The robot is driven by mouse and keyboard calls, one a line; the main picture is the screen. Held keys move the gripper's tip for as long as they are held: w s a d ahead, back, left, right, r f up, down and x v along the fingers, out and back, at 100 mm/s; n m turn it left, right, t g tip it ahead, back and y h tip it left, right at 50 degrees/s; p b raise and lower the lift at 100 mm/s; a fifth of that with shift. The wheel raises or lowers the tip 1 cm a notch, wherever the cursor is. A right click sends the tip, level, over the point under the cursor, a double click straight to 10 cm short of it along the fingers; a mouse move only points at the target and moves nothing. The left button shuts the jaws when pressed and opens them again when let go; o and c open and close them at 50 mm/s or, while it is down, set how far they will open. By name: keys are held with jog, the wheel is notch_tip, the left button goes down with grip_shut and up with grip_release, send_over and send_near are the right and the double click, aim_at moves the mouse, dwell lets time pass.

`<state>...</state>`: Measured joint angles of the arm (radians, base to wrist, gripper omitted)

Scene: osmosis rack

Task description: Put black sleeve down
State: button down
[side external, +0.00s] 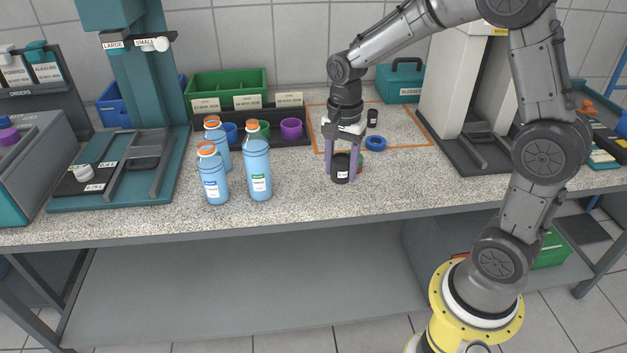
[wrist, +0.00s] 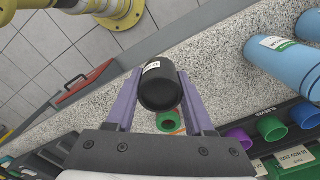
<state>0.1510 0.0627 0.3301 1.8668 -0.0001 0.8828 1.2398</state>
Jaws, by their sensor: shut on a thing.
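The black sleeve (side external: 340,168) is a short black cylinder with a small white label. It stands upright between the two purple fingers of my gripper (side external: 341,178), which is shut on it. In the wrist view the black sleeve (wrist: 159,86) sits between the fingertips of my gripper (wrist: 157,88), its label at the upper left. It is at or just above the speckled counter (side external: 300,200) near the front edge; I cannot tell whether its base touches. A green ring-shaped sleeve (wrist: 168,122) lies close by, partly hidden behind the black one in the side view.
Blue bottles (side external: 258,168) stand left of my gripper. A dark sleeve rack (side external: 300,136) holding coloured sleeves is behind them. An orange outlined area (side external: 409,128) on the counter contains a blue ring (side external: 375,143) and a small black cylinder (side external: 372,118).

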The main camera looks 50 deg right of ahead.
aim_at(296, 210)
jog(key=w+a+f+n, duration=0.1)
jog(key=w+f+n, duration=0.1)
jog(key=n, duration=0.3)
jog(key=w+a+f+n, duration=0.2)
jog(key=w+n, duration=0.1)
jog(key=n, duration=0.2)
jog(key=w+a+f+n, duration=0.2)
jog(key=w+n, duration=0.1)
jog(key=n, duration=0.2)
jog(key=shift+w+a+f, duration=0.15)
jog(key=shift+w+f, duration=0.05)
jog(key=shift+w, duration=0.1)
jog(key=shift+n, duration=0.5)
